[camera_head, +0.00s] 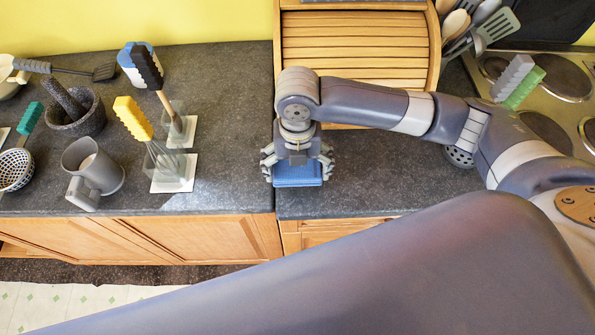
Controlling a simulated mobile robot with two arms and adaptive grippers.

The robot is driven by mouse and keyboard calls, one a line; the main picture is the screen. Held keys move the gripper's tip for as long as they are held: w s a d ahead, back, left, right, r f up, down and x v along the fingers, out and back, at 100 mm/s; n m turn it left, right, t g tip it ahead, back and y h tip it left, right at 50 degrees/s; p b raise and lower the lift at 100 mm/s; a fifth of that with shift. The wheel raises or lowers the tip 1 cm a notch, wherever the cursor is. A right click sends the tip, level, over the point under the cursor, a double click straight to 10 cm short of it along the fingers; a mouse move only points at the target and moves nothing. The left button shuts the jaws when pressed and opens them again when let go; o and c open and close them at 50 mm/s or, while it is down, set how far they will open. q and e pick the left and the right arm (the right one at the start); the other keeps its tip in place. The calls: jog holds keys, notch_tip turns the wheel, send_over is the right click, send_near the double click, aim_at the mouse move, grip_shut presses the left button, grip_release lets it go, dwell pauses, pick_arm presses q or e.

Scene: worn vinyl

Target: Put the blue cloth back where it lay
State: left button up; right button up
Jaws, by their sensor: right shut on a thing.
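The blue cloth (298,178) shows as a folded, flat block under my right gripper (297,170), near the front edge of the counter. My right gripper points down and is shut on the cloth, with a finger at its left and right sides. The gripper hides the cloth's top and back. I cannot tell whether the cloth touches the counter. My left gripper is out of view.
A wooden roll-top bread box (355,38) stands behind my right arm. To the left are a grey mug (95,172), a mortar (75,112), and a yellow-handled whisk (135,120) in a clear holder. A hob (545,75) lies right. Counter right of the cloth is bare.

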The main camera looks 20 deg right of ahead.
aim_at(297, 176)
notch_tip(297, 176, down, 3)
jog(key=shift+s+f+p, duration=0.1)
jog(key=shift+p, duration=0.4)
jog(key=shift+f, duration=0.15)
jog(key=o, duration=0.7)
notch_tip(297, 176, up, 12)
jog(key=shift+r+b, duration=0.2)
jog(key=shift+b, duration=1)
